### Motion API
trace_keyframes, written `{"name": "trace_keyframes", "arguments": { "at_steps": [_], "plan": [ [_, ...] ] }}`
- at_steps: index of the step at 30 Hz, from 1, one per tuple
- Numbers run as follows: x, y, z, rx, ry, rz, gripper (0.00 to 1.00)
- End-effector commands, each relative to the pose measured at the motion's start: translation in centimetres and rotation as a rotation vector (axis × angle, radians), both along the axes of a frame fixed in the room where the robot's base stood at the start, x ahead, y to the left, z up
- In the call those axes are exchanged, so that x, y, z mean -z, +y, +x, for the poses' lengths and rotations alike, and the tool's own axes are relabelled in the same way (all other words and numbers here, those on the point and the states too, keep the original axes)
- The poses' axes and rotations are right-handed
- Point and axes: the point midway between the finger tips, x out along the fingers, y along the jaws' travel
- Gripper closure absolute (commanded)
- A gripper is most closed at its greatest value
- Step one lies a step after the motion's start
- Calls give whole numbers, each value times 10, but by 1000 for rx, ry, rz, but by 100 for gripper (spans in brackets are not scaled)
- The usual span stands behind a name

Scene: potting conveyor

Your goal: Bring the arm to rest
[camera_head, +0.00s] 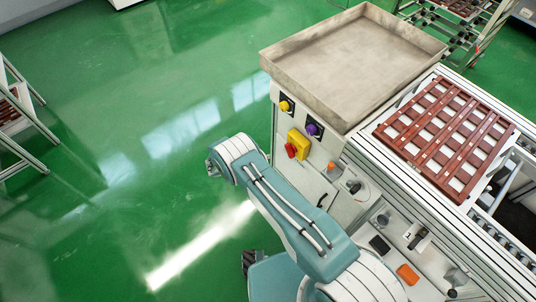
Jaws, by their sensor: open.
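My teal and white arm (290,213) rises from the bottom edge of the view and reaches up and left over the green floor. Its rounded white joint (236,152) is at the upper end, left of the conveyor station and apart from it in the picture. I cannot make out my gripper or its fingertips. A small dark ribbed part (248,262) shows beside the arm's lower portion, but I cannot tell what it is.
An empty grey tray (352,60) tops the station, above yellow, purple and red buttons. A red-brown slatted grid (445,135) lies on the conveyor (374,155) at right. A metal rack (22,120) stands at far left. The green floor (120,130) between is clear.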

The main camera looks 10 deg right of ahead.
Motion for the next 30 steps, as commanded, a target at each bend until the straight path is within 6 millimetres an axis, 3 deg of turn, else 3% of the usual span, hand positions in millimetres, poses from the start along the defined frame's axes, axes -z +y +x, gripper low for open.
{"name": "trace_keyframes", "arguments": {
  "at_steps": [14,17,30],
  "plan": [
    [0,0,0,1,0,1,40],
    [-9,-1,4,17,-15,16,40],
    [-118,-15,25,251,-204,233,40]
  ]
}}
